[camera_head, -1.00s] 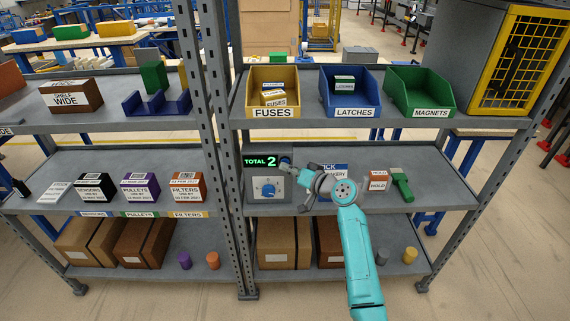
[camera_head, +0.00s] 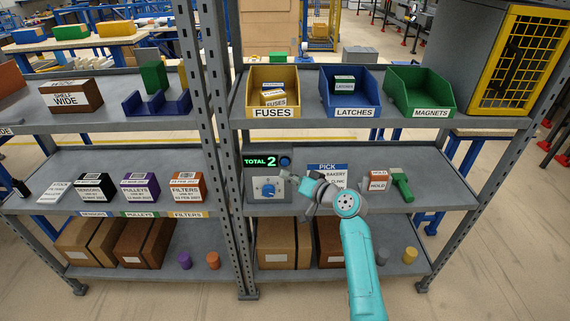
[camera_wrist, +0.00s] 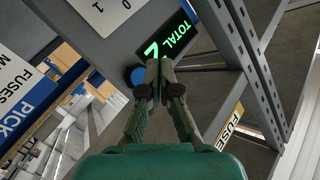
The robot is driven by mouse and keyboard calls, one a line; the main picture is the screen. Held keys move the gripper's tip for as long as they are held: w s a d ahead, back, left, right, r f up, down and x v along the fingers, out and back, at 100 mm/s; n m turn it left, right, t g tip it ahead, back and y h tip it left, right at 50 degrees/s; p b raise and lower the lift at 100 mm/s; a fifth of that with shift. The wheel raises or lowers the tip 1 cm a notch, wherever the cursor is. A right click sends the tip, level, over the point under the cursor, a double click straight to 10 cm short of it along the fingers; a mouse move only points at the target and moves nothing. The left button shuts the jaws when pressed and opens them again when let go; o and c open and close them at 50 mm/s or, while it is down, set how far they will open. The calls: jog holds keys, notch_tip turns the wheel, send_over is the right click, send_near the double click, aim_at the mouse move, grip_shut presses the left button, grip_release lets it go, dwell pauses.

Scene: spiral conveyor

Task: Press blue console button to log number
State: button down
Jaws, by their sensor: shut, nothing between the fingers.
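The grey console (camera_head: 250,190) stands on the middle shelf of the right rack. Its display (camera_head: 260,161) reads TOTAL 2 in green. The round blue console button (camera_head: 285,161) sits right of the display and is uncovered. Below is a white plate with a blue knob (camera_head: 267,188). My gripper (camera_head: 286,175) is in front of the console, a little below the button. In the wrist view, my gripper (camera_wrist: 160,82) has its fingers together and empty. The blue button (camera_wrist: 138,75) shows just left of the fingertips, partly hidden by them; contact cannot be told.
A PICK card (camera_head: 328,170) stands behind my arm, right of the console. A HOLD box (camera_head: 377,180) and a green object (camera_head: 402,186) are farther right. FUSES (camera_head: 272,98), LATCHES (camera_head: 350,96) and MAGNETS bins (camera_head: 420,96) are on the shelf above.

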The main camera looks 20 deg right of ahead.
jog(key=shift+s+a, duration=0.25)
jog(key=shift+s, duration=0.45)
jog(key=shift+s+a, duration=0.2)
jog(key=shift+s, duration=0.5)
jog(key=shift+f, duration=0.1)
jog(key=s+a+f+m+h, duration=0.2)
jog(key=s+f+h, duration=0.1)
jog(key=s+f, duration=0.9)
jog(key=s+f+h, duration=0.2)
jog(key=s+f, duration=0.1)
jog(key=s, duration=0.6)
jog(key=s+f+h, duration=0.1)
jog(key=s+f, duration=0.3)
jog(key=s, duration=0.5)
jog(key=s+a+r+n+h, duration=0.1)
jog(key=s+r, duration=0.1)
jog(key=s, duration=0.6)
jog(key=s+r+h, duration=0.1)
jog(key=s+r, duration=0.1)
jog(key=s, duration=0.7)
jog(key=s+r+n, duration=0.3)
jog(key=s+r, duration=0.6)
jog(key=s, duration=0.2)
jog(key=shift+a+y, duration=0.3)
jog(key=shift+a, duration=0.15)
jog(key=shift+r, duration=0.1)
